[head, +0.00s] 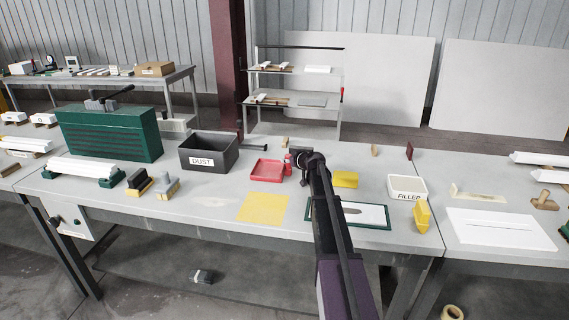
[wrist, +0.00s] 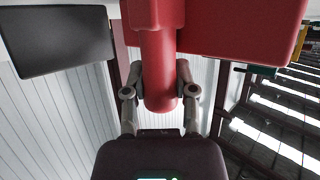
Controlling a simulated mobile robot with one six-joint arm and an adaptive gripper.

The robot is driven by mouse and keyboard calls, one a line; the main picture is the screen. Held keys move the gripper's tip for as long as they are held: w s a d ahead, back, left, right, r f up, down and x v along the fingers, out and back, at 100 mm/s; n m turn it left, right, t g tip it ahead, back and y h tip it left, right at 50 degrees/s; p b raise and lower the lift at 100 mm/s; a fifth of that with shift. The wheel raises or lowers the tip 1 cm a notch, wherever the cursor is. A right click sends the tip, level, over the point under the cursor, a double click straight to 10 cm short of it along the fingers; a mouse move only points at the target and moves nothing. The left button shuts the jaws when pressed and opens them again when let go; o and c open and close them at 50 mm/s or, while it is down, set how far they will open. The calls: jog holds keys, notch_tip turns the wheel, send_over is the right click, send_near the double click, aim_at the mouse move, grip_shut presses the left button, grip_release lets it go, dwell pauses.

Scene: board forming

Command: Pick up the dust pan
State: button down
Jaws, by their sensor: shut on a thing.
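The red dust pan (head: 267,171) is on or just above the grey workbench, right of the dark DUST bin; I cannot tell whether it touches the top. In the wrist view its broad red body (wrist: 245,32) fills the top, and its round handle (wrist: 158,85) points toward my gripper (wrist: 159,70). The two fingers are closed on either side of the handle. In the head view my gripper (head: 293,160) is at the right side of the pan, partly hidden by my arm.
The DUST bin (head: 213,153) stands left of the pan. A yellow sheet (head: 263,207) lies in front, and a yellow block (head: 345,179) is to the right. A FILLER tray (head: 407,186) and green-framed board (head: 375,215) are further right. A green machine (head: 110,135) stands at left.

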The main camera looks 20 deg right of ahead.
aim_at(289, 155)
jog(key=shift+r+p, duration=1.25)
jog(key=shift+r, duration=0.1)
jog(key=shift+s+r+p, duration=0.5)
jog(key=shift+r+p, duration=0.05)
jog(key=shift+p, duration=0.05)
jog(key=s+d, duration=0.2)
jog(key=s, duration=0.5)
jog(key=s+d+r+p, duration=0.1)
jog(key=s+d, duration=0.1)
jog(key=s, duration=0.5)
jog(key=shift+s+d, duration=0.15)
jog(key=shift+d, duration=0.2)
jog(key=c, duration=1.2)
grip_release()
jog(key=shift+c, duration=0.2)
grip_shut()
jog(key=shift+s+a+r, duration=0.1)
